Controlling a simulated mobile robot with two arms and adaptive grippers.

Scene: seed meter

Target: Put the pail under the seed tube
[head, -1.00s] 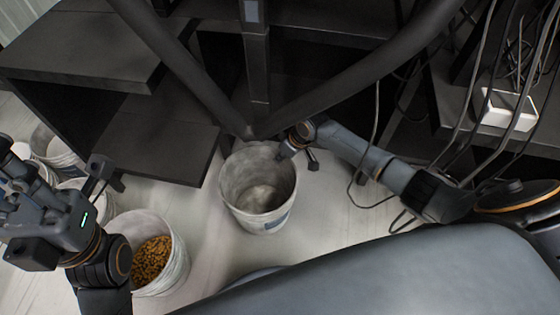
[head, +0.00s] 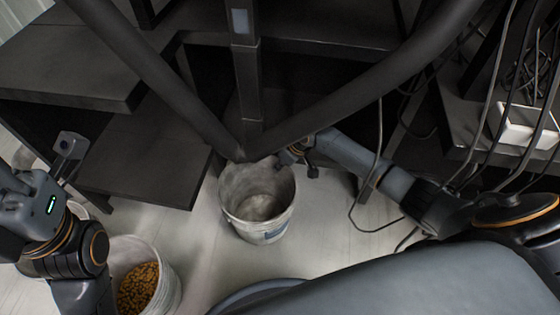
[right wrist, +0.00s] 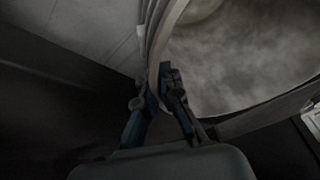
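A whitish, worn pail (head: 262,231) stands upright in the middle of the head view, and its inside looks empty. Black tubes (head: 330,100) slope down from both sides and meet in a V at the pail's back rim, as seen from above. My right gripper (head: 291,158) is at the pail's upper right rim. In the right wrist view its fingers (right wrist: 166,88) straddle the rim of the pail (right wrist: 235,65), one inside and one outside, and look closed on it. My left gripper (head: 62,160) is at the far left, away from this pail, its fingers only partly seen.
Another pail (head: 172,290) holding brown pellets stands at the lower left, below my left arm. Black shelves (head: 150,150) stand behind and left. Cables (head: 380,150) hang at the right near a white box (head: 525,125). Pale floor is free around the pail.

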